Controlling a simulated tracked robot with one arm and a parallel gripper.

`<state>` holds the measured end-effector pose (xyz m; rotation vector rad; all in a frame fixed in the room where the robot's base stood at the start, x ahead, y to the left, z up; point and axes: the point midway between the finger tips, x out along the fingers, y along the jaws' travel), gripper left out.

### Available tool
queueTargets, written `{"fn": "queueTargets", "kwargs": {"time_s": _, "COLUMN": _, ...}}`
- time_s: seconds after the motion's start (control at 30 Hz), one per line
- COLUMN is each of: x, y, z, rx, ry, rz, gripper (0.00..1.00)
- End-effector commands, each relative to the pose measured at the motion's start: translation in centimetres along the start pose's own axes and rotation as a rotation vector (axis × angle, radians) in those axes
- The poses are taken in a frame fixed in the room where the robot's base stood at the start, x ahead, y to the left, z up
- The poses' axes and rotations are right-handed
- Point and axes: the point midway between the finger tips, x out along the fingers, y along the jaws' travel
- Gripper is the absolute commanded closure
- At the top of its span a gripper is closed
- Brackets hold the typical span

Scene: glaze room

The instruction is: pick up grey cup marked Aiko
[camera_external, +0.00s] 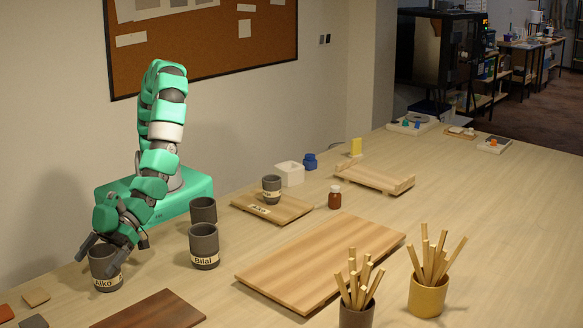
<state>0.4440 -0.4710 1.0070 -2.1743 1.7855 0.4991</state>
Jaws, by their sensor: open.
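A similar grey cup marked Bilal (204,247) stands to the right, and another dark cup (203,211) stands behind that one.
A wooden tray labelled Aiko (240,203) holds a small labelled grey cup (271,190). A long wooden board (318,262) lies mid-table. A brown board (150,312) lies near the front. Two pots of sticks (428,297) (357,314) stand at the front right. The far right tabletop is mostly clear.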

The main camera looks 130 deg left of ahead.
Motion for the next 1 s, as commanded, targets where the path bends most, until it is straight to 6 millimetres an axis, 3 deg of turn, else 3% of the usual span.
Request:
{"fn": "queueTargets", "kwargs": {"time_s": 0.17, "x": 0.0, "y": 0.0, "z": 0.0, "rx": 0.0, "ry": 0.0, "rz": 0.0, "gripper": 0.06}}
{"fn": "queueTargets", "kwargs": {"time_s": 0.4, "x": 0.0, "y": 0.0, "z": 0.0, "rx": 0.0, "ry": 0.0, "rz": 0.0, "gripper": 0.62}}
{"fn": "queueTargets", "kwargs": {"time_s": 0.77, "x": -0.2, "y": 0.0, "z": -0.3, "rx": 0.001, "ry": 0.001, "rz": 0.0, "gripper": 0.61}}
{"fn": "queueTargets", "kwargs": {"time_s": 1.0, "x": -1.0, "y": 0.0, "z": -2.1, "rx": 0.002, "ry": 0.002, "rz": -0.001, "gripper": 0.61}}
